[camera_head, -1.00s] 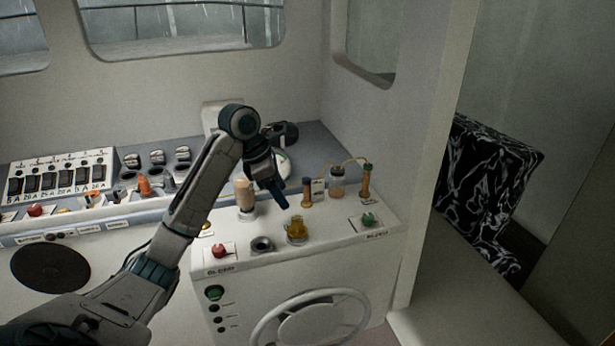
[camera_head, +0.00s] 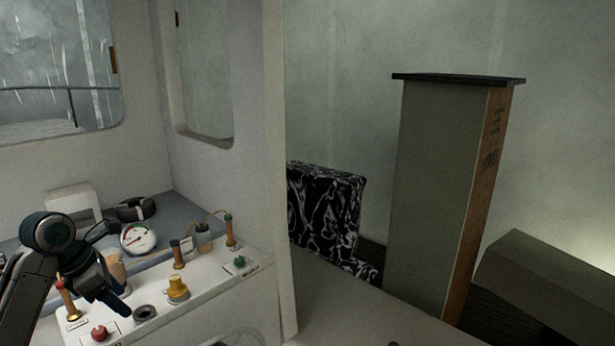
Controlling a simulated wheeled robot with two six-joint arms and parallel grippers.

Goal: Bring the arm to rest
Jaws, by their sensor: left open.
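My left arm comes in at the lower left, bent at a dark round joint. Its gripper (camera_head: 118,303) points down and to the right over the white console (camera_head: 215,285), in front of a beige handle (camera_head: 117,268) that it partly covers. The jaws are open, with nothing seen between them. From this angle I cannot tell how high the fingertips are above the console top. My right gripper is not in view.
Near the gripper are a red knob (camera_head: 99,333), a dark ring (camera_head: 145,313), a yellow knob (camera_head: 177,288) and a brown post (camera_head: 178,254). A round gauge (camera_head: 138,238) stands behind. A tall cabinet (camera_head: 435,190) and patterned seat (camera_head: 325,215) are at right.

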